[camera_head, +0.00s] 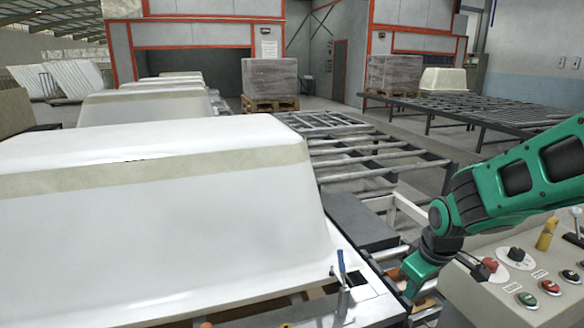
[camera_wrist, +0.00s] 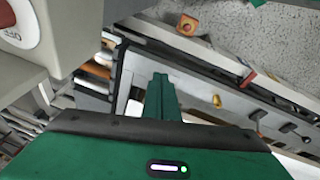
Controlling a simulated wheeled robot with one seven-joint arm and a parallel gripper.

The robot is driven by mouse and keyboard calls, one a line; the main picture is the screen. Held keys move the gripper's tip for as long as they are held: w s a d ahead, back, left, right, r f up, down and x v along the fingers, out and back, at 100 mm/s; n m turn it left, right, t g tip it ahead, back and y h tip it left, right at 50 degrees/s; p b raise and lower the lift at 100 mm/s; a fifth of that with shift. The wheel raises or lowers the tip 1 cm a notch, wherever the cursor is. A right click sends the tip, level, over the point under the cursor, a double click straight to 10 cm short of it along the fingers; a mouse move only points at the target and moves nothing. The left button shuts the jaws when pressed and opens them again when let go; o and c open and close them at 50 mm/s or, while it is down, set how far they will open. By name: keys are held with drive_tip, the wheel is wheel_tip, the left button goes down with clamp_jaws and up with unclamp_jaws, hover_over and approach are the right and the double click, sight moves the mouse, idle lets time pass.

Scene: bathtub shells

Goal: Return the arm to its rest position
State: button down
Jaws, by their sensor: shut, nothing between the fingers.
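My green arm (camera_head: 500,195) reaches in from the right side of the head view and bends downward at the wrist. My gripper (camera_head: 410,291) hangs beside the control panel, near the right edge of the white tub shell's stand. In the wrist view its green fingers (camera_wrist: 160,95) are together with nothing between them. The fingertips point down toward the frame and floor.
A control panel (camera_head: 535,290) with red, green and black knobs is close under my arm. A large white tub shell (camera_head: 160,220) fills the left. A blue-handled tool (camera_head: 341,268) stands at its corner. Roller conveyors (camera_head: 370,165) and wrapped pallets (camera_head: 270,78) lie behind.

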drive_tip(key=s+d+r+m+t, duration=0.1)
drive_tip(key=s+r+m, duration=0.55)
drive_tip(key=r, duration=0.25)
drive_tip(key=s+d+f+m+g, duration=0.1)
drive_tip(key=s+d+m+g, duration=0.1)
drive_tip(key=s+d, duration=0.3)
drive_tip(key=s+d+f+m+g, duration=0.1)
drive_tip(key=s+d+m, duration=0.3)
drive_tip(key=s, duration=0.8)
drive_tip(key=d+g, duration=0.1)
drive_tip(key=d, duration=0.1)
drive_tip(key=shift+d, duration=0.3)
drive_tip(key=shift+w+f, duration=0.2)
drive_tip(key=shift+w, duration=0.45)
